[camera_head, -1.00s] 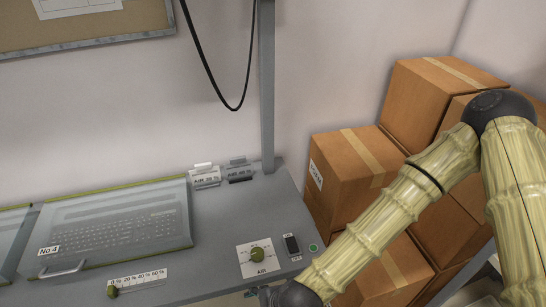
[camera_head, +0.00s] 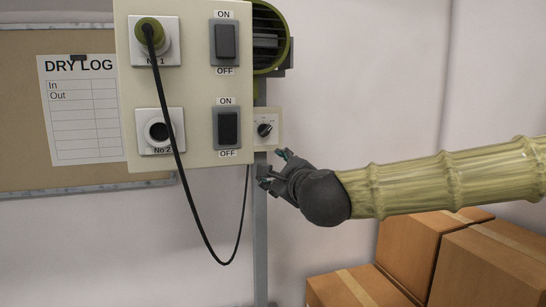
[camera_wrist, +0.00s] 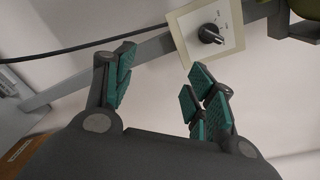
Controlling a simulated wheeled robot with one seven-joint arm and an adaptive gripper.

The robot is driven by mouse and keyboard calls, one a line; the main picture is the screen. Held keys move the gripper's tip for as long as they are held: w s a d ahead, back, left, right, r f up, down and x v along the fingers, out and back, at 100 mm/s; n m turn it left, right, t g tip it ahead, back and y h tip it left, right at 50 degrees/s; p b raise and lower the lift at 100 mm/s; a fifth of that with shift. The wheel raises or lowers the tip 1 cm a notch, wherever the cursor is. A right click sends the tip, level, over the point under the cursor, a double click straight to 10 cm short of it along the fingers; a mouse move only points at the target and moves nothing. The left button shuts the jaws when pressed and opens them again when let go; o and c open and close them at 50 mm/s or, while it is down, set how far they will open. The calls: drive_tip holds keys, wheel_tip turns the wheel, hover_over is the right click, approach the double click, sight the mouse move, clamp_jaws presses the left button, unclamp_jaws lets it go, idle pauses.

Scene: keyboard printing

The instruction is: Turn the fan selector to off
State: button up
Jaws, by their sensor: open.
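The fan selector is a small black knob (camera_head: 264,129) on a cream plate (camera_head: 272,117) fixed to the grey post, right of the large switch panel. In the wrist view the knob (camera_wrist: 210,34) sits on its plate (camera_wrist: 183,19) near the top, beyond the fingers. Small marks surround the knob, too small to read. My gripper (camera_head: 274,162) is just below the plate and slightly right of the knob, apart from it. It also shows in the wrist view (camera_wrist: 158,82), with its green-padded fingers spread and nothing between them.
The cream panel (camera_head: 188,90) holds ON/OFF switches (camera_head: 228,128) and sockets, with a black cable (camera_head: 186,185) hanging from one. A green-rimmed fan (camera_head: 268,38) is above the knob. The grey post (camera_head: 260,230) runs down behind my gripper. Boxes (camera_head: 435,240) stand lower right.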

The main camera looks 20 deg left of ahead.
drive_tip(key=m+t, duration=0.1)
approach(268, 132)
drive_tip(key=p+x, duration=0.5)
drive_tip(key=x, duration=0.3)
drive_tip(key=shift+w+a+r+p, duration=0.15)
drive_tip(key=shift+w+a+p, duration=0.1)
drive_tip(key=shift+a+p, duration=0.05)
drive_tip(key=shift+w+a, duration=0.3)
drive_tip(key=shift+w, duration=0.2)
drive_tip(key=shift+c, duration=0.2)
drive_tip(key=c, duration=1)
